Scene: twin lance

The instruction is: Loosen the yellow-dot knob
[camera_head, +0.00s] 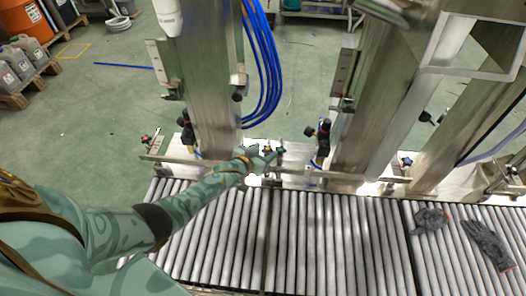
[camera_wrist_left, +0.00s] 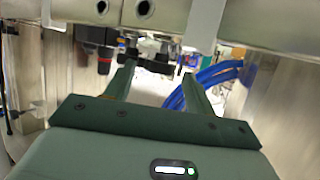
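My left arm reaches from the left across the roller conveyor. Its green gripper (camera_head: 262,153) is at the steel rail beside the lance column. A small dark knob (camera_head: 280,151) is at the fingertips. In the left wrist view the two fingers of the left gripper (camera_wrist_left: 158,75) stand apart with nothing clamped between them. A dark knob or clamp part (camera_wrist_left: 150,46) is just beyond the tips. I cannot make out a yellow dot on it. Other small knobs sit on the rail: a reddish one (camera_head: 146,139) at left and a blue one (camera_head: 406,161) at right. My right gripper is not in view.
Steel columns (camera_head: 205,90) rise behind the rail, with blue hoses (camera_head: 264,70) hanging close to my left gripper. Black fittings with red caps (camera_head: 323,130) stand on the rail. Dark gloves (camera_head: 487,243) lie on the rollers (camera_head: 330,240) at right; the nearer rollers are clear.

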